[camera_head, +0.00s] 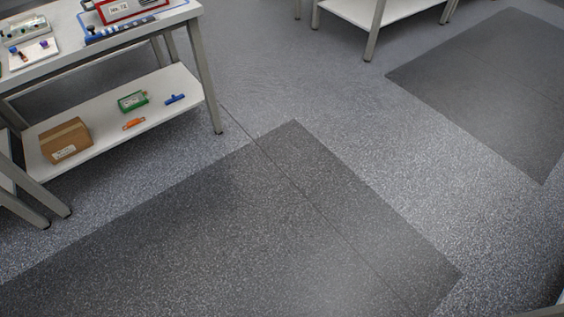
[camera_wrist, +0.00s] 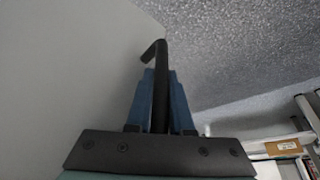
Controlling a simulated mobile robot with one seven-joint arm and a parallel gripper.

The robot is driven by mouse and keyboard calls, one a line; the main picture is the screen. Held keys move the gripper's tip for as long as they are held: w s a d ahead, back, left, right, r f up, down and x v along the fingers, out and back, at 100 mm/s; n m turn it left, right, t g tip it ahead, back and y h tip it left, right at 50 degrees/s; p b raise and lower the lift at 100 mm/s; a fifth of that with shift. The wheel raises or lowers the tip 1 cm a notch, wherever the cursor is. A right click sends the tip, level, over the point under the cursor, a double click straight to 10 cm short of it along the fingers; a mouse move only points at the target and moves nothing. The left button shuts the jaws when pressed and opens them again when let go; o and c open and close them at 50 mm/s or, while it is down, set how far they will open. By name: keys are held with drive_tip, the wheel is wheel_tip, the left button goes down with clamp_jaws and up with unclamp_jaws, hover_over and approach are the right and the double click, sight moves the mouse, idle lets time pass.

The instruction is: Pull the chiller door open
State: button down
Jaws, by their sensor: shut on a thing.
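The chiller door (camera_wrist: 70,70) is a plain pale grey panel filling the left of the wrist view. Its black bar handle (camera_wrist: 160,52) has a bent end and stands off the panel. My gripper (camera_wrist: 161,82) has its blue fingers on either side of the handle and is shut on it. The handle's lower part is hidden between the fingers. I cannot tell how far the door is open. Neither the door nor my gripper shows in the head view.
A workbench (camera_head: 165,22) with a lower shelf (camera_head: 90,148) stands at the left of the head view. A cardboard box (camera_head: 66,139) and small items lie on that shelf. Another table (camera_head: 395,12) stands at the back. The speckled floor and dark mats (camera_head: 240,230) are clear.

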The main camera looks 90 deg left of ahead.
drive_tip(key=shift+s+d+f, duration=0.1)
drive_tip(key=shift+s+f, duration=0.05)
drive_tip(key=shift+s, duration=0.1)
drive_tip(key=c, duration=0.8)
unclamp_jaws()
drive_tip(key=shift+w, duration=0.1)
drive_tip(key=w+p+v, duration=0.1)
drive_tip(key=p+v, duration=0.4)
drive_tip(key=v, duration=0.8)
drive_tip(key=shift+s+p, duration=0.4)
drive_tip(key=shift+s, duration=0.05)
drive_tip(key=shift+s, duration=0.1)
